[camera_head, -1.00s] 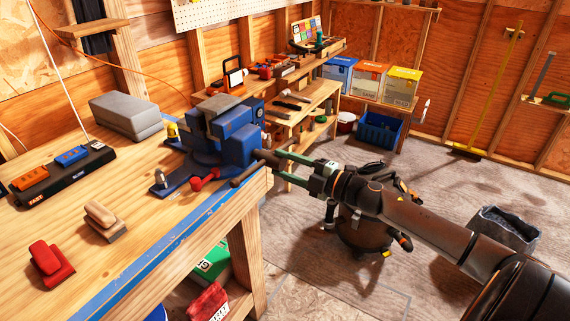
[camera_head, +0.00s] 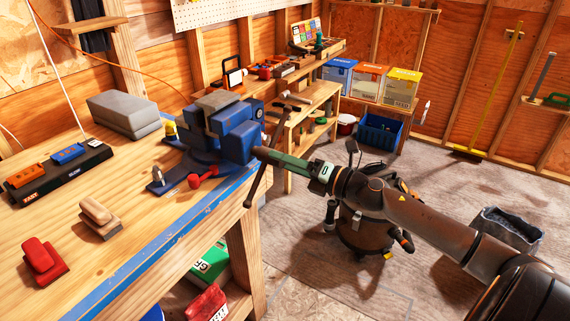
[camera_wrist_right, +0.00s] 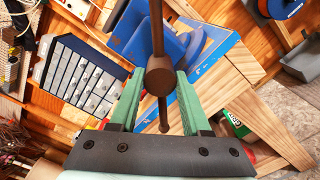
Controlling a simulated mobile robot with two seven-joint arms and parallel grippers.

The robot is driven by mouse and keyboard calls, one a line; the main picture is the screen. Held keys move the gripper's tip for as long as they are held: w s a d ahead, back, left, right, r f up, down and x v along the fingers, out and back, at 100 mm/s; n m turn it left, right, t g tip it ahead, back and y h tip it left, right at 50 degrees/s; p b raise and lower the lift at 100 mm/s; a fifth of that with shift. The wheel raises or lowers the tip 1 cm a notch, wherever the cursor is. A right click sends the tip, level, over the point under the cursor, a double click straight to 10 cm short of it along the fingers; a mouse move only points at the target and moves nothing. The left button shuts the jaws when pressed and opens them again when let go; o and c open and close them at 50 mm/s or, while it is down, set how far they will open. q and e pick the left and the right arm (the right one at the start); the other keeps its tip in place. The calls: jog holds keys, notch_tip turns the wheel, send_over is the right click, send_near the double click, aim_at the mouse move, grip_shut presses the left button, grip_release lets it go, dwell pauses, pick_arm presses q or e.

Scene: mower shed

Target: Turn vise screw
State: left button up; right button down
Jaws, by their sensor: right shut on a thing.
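The blue vise (camera_head: 235,135) is mounted at the corner of the wooden workbench. Its dark screw handle bar (camera_head: 256,184) slants steeply past the front of the vise, lower end to the left. In the right wrist view the screw's round brown hub (camera_wrist_right: 160,76) sits between my green fingers, with the bar running through it nearly upright. My right gripper (camera_head: 266,154) is shut on the vise screw at the hub; in the head view the fingers overlap. My left gripper is not in view.
A red-ended lever (camera_head: 195,181) lies beside the vise base. A dark round stool-like object (camera_head: 362,230) stands on the floor below my right arm.

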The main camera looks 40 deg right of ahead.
jog(key=shift+r+n, duration=0.1)
jog(key=shift+n, duration=0.6)
jog(key=shift+r, duration=0.1)
jog(key=c, duration=0.8)
grip_release()
jog(key=shift+n, duration=0.3)
jog(key=o, duration=0.4)
jog(key=shift+w+a, duration=0.1)
jog(key=shift+w, duration=0.05)
jog(key=shift+f, duration=0.2)
jog(key=b+v, duration=0.1)
jog(key=v, duration=1.1)
jog(key=shift+s, duration=0.3)
